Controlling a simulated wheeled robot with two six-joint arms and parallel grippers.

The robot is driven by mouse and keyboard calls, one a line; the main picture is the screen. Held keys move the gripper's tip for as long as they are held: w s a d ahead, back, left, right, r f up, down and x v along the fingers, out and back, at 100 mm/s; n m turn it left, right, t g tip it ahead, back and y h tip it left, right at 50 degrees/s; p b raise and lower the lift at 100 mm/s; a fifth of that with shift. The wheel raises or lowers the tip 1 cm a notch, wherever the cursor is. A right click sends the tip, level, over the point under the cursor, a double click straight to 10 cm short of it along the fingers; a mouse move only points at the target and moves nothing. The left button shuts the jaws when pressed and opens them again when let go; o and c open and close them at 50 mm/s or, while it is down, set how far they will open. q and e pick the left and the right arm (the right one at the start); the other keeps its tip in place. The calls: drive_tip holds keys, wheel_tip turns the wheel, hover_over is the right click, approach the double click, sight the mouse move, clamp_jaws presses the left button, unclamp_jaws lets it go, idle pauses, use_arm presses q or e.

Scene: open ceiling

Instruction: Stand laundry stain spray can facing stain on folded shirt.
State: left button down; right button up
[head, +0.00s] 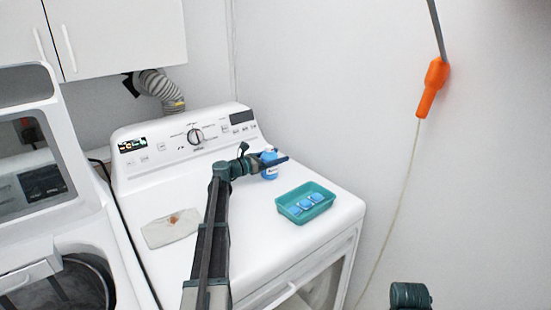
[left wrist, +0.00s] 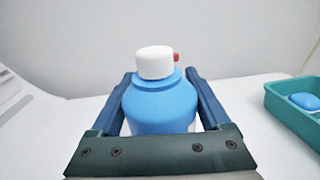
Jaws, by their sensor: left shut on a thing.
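The blue spray can (head: 269,170) with a white cap stands upright on the right part of the dryer top in the head view. In the left wrist view the can (left wrist: 160,104) is between the two fingers, with a red nozzle on the right side of its cap. My left gripper (head: 272,163) is shut on the can. The folded shirt (head: 157,234), cream-coloured, lies at the left front of the dryer top. A brown stain (head: 173,219) shows on it. A part of my right arm is at the bottom right; its gripper is not visible.
A teal tray (head: 327,202) with several blue packs sits right of the can. The white dryer (head: 270,238) has a raised control panel (head: 190,137) at the back. Its top is clear between shirt and tray, apart from my left arm above it.

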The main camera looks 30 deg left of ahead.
use_arm(q)
drive_tip(key=shift+r+p, duration=1.2)
drive_tip(key=shift+r, duration=0.15)
drive_tip(key=shift+r+p, duration=0.45)
drive_tip(key=s+d+r+p, duration=0.2)
drive_tip(key=s+d, duration=0.1)
drive_tip(key=s, duration=0.4)
drive_tip(key=s+d+r+p, duration=0.2)
drive_tip(key=s+d, duration=0.2)
drive_tip(key=s, duration=0.3)
drive_tip(key=shift+s, duration=0.15)
drive_tip(key=shift+d, duration=0.1)
